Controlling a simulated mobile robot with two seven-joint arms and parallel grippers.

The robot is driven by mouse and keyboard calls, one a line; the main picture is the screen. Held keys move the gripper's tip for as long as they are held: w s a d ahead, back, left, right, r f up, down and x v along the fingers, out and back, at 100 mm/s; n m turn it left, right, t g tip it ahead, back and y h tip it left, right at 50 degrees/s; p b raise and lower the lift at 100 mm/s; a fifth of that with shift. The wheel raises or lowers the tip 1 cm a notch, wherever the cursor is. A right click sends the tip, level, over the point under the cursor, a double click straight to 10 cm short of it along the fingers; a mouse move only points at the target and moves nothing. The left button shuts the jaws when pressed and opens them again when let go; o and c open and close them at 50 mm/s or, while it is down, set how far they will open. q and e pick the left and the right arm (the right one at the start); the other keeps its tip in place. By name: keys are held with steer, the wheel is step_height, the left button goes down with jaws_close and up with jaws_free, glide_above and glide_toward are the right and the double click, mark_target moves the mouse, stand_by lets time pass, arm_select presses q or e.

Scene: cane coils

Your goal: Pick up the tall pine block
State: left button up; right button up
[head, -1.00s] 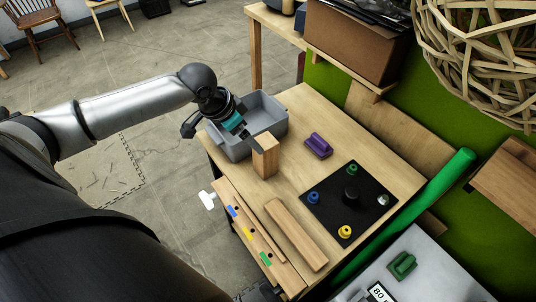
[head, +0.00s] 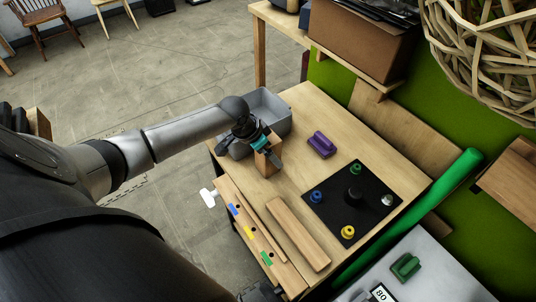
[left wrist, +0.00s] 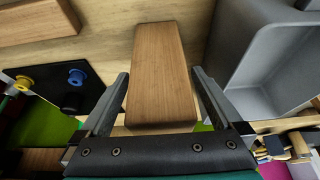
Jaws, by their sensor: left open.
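The tall pine block (head: 264,167) stands upright on the wooden workbench, close to the grey bin. My left gripper (head: 267,151) is at the top of the block, partly hiding it in the head view. In the left wrist view the block (left wrist: 160,62) lies between the two spread fingers of the open gripper (left wrist: 160,76). A gap shows beside the right finger; the left finger is close to the block's edge, and I cannot tell if it touches. My right gripper is not seen.
The grey bin (head: 279,109) is right behind the gripper. A purple block (head: 321,144), a black board (head: 375,200) with coloured knobs and a long wooden plank (head: 298,233) lie on the bench (head: 300,189). A cardboard box (head: 362,47) sits on the shelf.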

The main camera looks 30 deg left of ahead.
arm_select(q)
steer(key=shift+w+f, duration=0.1)
steer(key=shift+f, duration=0.05)
steer(key=shift+c, duration=0.2)
steer(key=c, duration=1.5)
jaws_close()
